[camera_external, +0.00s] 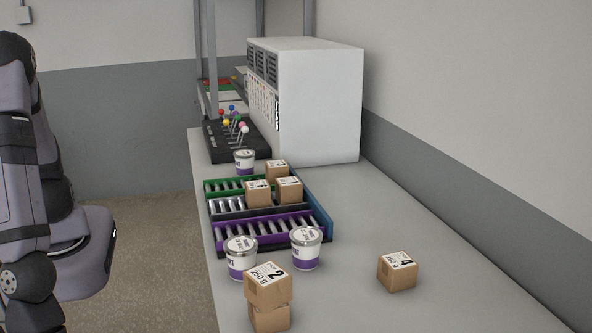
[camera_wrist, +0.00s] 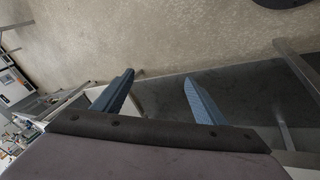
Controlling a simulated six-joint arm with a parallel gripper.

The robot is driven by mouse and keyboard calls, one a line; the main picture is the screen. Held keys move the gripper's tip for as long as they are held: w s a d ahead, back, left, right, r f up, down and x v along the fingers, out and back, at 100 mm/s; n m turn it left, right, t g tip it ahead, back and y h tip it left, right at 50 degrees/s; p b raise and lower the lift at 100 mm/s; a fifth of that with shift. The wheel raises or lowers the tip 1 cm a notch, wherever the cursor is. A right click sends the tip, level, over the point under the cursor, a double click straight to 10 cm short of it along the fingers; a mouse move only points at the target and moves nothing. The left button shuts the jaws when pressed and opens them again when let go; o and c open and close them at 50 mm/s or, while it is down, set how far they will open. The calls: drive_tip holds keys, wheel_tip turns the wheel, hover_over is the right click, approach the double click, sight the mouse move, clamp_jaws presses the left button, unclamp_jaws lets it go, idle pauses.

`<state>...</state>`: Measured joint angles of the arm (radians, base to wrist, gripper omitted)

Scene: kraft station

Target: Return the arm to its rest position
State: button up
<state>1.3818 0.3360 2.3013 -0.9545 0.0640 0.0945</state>
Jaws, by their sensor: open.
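My gripper (camera_wrist: 158,95) shows in the wrist view with its two blue fingers apart and nothing between them. Past the fingers are the floor and a dark grey surface. In the external view my arm stands at the left edge, beside the table and away from the things on it. My gripper's fingertips cannot be made out in that view.
The table (camera_external: 440,265) carries roller lanes (camera_external: 262,229) with boxes, and white-and-purple tins (camera_external: 306,249). Two stacked boxes (camera_external: 268,288) stand in front, a lone box (camera_external: 397,271) at right. A white cabinet (camera_external: 318,105) stands behind. Floor (camera_external: 150,235) shows between arm and table.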

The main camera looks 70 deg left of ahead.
drive_tip(key=w+a+m+g+y, duration=0.25)
drive_tip(key=a+y, duration=0.35)
drive_tip(key=a, duration=1.4)
drive_tip(key=w+a+r+n, duration=0.1)
drive_tip(key=w+a+n, duration=0.2)
drive_tip(key=a, duration=0.4)
drive_tip(key=w+a+r+n+t, duration=0.1)
drive_tip(key=w+a+r+n, duration=0.1)
drive_tip(key=w+a, duration=0.3)
drive_tip(key=w+a+r+n+t, duration=0.1)
drive_tip(key=w+a+n, duration=0.2)
drive_tip(key=a, duration=0.6)
drive_tip(key=shift+w+a+r+n+h, duration=0.3)
drive_tip(key=shift+w+r+n, duration=0.05)
drive_tip(key=shift+w, duration=0.6)
